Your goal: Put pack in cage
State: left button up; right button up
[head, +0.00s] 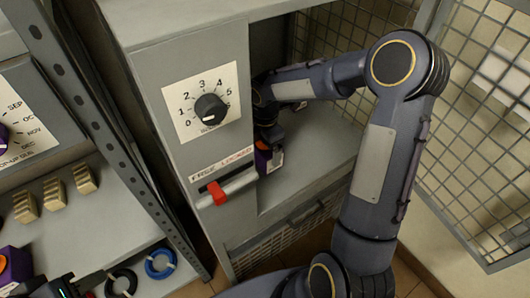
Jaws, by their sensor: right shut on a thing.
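The cage (310,148) is a grey cabinet compartment with mesh inside, and its mesh door (490,110) stands open to the right. My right arm reaches into it from the front. My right gripper (268,138) is shut on a purple pack (263,160) with an orange mark and a pale label. The pack is just inside the compartment's left edge, partly hidden by the front panel and gripper. I cannot tell whether it touches the floor. My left gripper (72,288) shows only partly at the bottom left; its jaws are unclear.
The front panel has a numbered dial (210,109) and a slide with a red handle (218,193) under a FREE/LOCKED label. A metal rack at left holds another purple pack (14,268), brass blocks (54,193), and blue (160,263) and black (122,281) coils.

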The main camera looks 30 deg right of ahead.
jog(key=shift+f, duration=1.25)
jog(key=shift+f, duration=0.1)
jog(key=o, duration=1.3)
jog(key=shift+f, duration=0.1)
notch_tip(320, 180, up, 12)
jog(key=shift+r+p, duration=0.1)
jog(key=shift+p, duration=1.1)
jog(key=s+a+r+m+t+y, duration=0.2)
jog(key=s+m, duration=0.8)
jog(key=s, duration=0.1)
jog(key=s+a+r+m+t+y, duration=0.1)
jog(key=s+a+r+m+t, duration=0.1)
jog(key=s+m, duration=0.9)
jog(key=shift+s+r+t+y, duration=0.4)
jog(key=shift+s+r+t, duration=0.2)
jog(key=shift+s+t, duration=0.15)
